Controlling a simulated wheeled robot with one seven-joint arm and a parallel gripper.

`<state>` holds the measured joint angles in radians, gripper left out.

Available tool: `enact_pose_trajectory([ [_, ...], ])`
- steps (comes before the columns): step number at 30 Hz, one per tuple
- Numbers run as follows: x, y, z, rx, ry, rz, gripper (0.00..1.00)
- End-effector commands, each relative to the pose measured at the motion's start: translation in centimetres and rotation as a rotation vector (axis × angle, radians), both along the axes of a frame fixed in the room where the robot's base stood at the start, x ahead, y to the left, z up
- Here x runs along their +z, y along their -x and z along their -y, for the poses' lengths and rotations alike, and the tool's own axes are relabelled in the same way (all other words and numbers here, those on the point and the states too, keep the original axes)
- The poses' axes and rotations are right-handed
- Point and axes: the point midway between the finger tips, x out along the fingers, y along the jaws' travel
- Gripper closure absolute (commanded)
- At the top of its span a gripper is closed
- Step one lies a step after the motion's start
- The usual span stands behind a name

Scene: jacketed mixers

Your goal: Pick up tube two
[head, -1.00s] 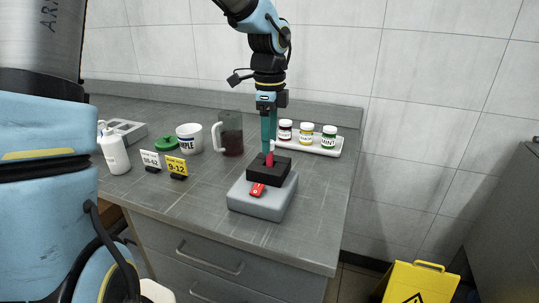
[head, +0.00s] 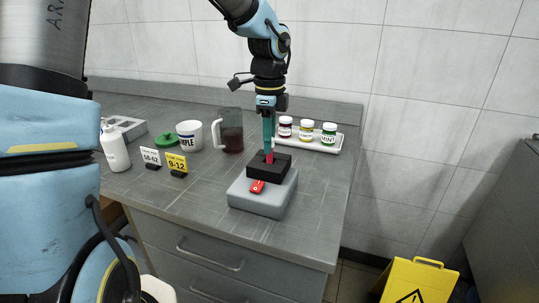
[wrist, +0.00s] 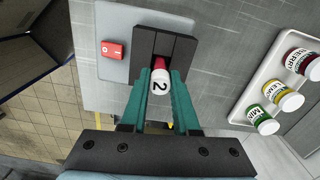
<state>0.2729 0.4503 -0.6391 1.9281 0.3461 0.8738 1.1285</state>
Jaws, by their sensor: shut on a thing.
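Tube two is a small tube with a white cap marked "2" and a red body (wrist: 159,82). In the wrist view it stands between the two teal fingers of my gripper (wrist: 159,88), which is shut on it. In the head view the red of the tube (head: 269,158) shows under my gripper (head: 269,150), just above the black block (head: 262,171). The black block sits on a grey mixer base (head: 262,203) with a red switch (head: 257,186). The tube's lower end is hidden, so I cannot tell how deep it sits in the block.
A white tray (head: 310,147) with three jars stands behind, to the right. A jug (head: 231,132), a cup (head: 190,135), a green lid (head: 167,140), two number signs (head: 176,165) and a white bottle (head: 115,147) stand to the left. The counter front is clear.

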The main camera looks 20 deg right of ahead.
Motion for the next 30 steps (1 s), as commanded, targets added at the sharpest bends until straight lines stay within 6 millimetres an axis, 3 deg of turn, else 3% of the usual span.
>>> enact_pose_trajectory([
  [14,0.4,-0.1,0.0,0.000,0.001,0.002,1.00],
  [30,9.3,-0.1,0.0,0.002,0.001,0.002,1.00],
])
